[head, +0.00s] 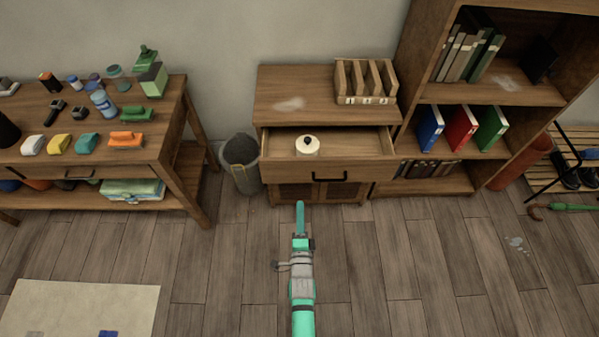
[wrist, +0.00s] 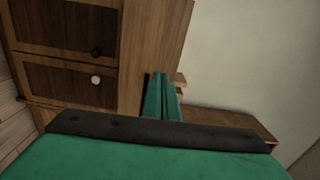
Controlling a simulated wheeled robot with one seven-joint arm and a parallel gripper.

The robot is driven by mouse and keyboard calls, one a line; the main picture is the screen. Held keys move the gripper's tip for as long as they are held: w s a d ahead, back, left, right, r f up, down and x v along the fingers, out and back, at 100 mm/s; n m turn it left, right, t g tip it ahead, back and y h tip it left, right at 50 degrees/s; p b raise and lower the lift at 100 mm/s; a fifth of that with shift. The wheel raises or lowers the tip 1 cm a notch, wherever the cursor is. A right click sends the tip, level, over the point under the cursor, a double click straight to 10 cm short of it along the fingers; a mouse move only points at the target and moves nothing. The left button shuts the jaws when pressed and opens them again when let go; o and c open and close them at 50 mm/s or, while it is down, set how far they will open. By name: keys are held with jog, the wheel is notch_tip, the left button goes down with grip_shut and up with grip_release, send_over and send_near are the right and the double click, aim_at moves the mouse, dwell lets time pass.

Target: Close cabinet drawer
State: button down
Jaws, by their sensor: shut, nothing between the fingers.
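The wooden cabinet (head: 290,85) stands against the wall, with its top drawer (head: 280,172) pulled out. The drawer front has a dark bar handle (head: 330,180). My gripper (head: 300,204) is shut and empty. In the head view it appears just below the drawer front, over the floor; whether it touches the cabinet I cannot tell. In the wrist view its green fingers (wrist: 160,90) are together, beside wooden panels (wrist: 65,80) with round knobs; the open drawer is not clearly seen there.
A wooden organizer (head: 365,82) stands on the cabinet top. A grey bin (head: 241,162) is left of the cabinet, beside a workbench (head: 185,115) with tools. A bookshelf (head: 408,60) with binders adjoins on the right. The floor (head: 400,270) in front is clear.

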aim_at(299, 164)
jog(key=shift+m, duration=0.3)
jog(key=w, duration=1.5)
jog(key=shift+w, duration=0.1)
